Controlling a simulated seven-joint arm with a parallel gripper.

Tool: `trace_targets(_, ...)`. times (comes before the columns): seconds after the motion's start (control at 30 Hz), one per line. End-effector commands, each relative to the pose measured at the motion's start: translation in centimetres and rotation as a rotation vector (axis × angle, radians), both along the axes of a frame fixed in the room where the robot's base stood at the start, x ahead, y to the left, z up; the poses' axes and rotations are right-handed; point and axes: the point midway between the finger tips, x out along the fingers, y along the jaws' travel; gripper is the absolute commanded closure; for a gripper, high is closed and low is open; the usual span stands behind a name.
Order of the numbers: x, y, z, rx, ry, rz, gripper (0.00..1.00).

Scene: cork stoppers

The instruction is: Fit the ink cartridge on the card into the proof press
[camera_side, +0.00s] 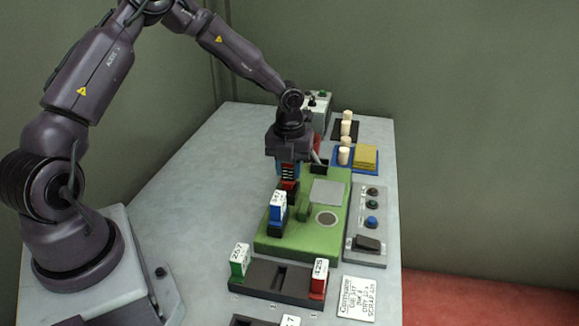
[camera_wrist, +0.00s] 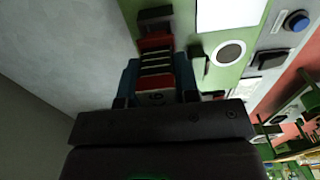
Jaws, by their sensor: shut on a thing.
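My gripper (camera_side: 290,172) points down over the far left part of the green proof press (camera_side: 275,246). Its blue fingers are shut on a red cartridge with dark ribs (camera_wrist: 155,60), which also shows in the side view (camera_side: 289,184). A black block (camera_wrist: 155,18) lies just beyond the red end; I cannot tell whether the cartridge is seated in it. A blue cartridge with a white label (camera_side: 278,206) stands upright on a black part of the press, nearer the side camera. The white card (camera_side: 357,298) lies at the table's front right; its small print is hard to read.
A dark rack (camera_side: 263,282) in front of the press holds a green cartridge (camera_side: 240,261) and a red cartridge labelled 425 (camera_side: 319,278). A control panel (camera_side: 380,255) stands right of the press. Pale corks (camera_side: 344,155) stand behind. The table's left is clear.

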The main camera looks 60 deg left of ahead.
Motion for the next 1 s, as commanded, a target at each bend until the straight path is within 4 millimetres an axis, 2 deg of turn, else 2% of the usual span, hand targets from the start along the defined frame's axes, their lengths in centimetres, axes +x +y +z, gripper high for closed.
trace_targets(1.0,0.0,0.0,-1.1,0.0,0.0,0.0,1.0)
